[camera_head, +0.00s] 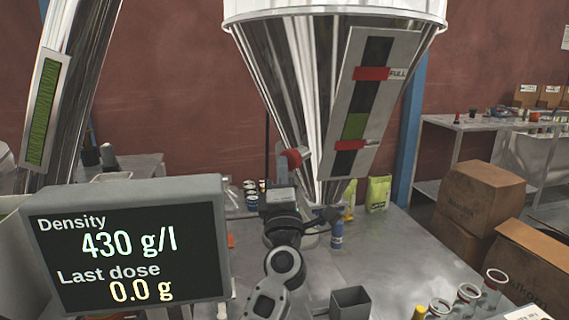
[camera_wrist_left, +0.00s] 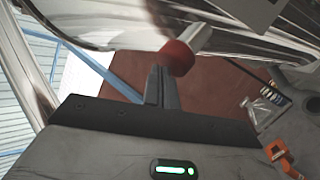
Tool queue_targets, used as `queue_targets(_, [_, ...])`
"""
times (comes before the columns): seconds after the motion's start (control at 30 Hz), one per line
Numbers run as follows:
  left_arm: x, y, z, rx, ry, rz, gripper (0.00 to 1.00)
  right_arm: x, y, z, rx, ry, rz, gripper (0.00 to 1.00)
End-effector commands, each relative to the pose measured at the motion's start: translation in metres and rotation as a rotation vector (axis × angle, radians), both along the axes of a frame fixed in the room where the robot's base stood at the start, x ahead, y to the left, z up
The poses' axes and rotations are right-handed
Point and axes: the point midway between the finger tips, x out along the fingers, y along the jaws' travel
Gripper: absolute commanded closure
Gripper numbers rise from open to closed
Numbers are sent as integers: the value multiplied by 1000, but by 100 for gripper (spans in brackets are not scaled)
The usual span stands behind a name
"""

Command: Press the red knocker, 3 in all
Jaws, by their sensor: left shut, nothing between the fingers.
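The red knocker (camera_head: 293,158) sticks out from the left side of the shiny metal hopper (camera_head: 285,75). In the left wrist view the red knocker (camera_wrist_left: 177,57) is a round red knob on a pale stem, just beyond my fingertips. My left gripper (camera_head: 282,172) is upright just below and beside the knocker, with its fingers shut and empty. In the left wrist view the shut fingers (camera_wrist_left: 162,82) overlap the knob's lower left edge; I cannot tell whether they touch it. My right gripper is not in view.
A display (camera_head: 125,245) at the left reads density 430 g/l and last dose 0.0 g. A level gauge (camera_head: 365,105) is on the hopper's front. A grey square cup (camera_head: 350,302) and several glass jars (camera_head: 467,293) stand on the table. Cardboard boxes (camera_head: 483,193) are at right.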

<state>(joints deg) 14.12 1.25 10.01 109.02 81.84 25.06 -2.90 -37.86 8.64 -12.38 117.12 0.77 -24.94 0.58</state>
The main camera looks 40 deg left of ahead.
Motion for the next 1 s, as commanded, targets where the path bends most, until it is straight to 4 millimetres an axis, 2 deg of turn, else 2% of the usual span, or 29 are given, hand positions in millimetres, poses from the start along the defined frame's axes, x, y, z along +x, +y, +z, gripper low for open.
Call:
queue_targets(0.67, [5,0,0,2,0,-2,100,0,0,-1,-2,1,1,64])
queue_targets(1.0, [-9,-1,0,0,2,-2,100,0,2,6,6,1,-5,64])
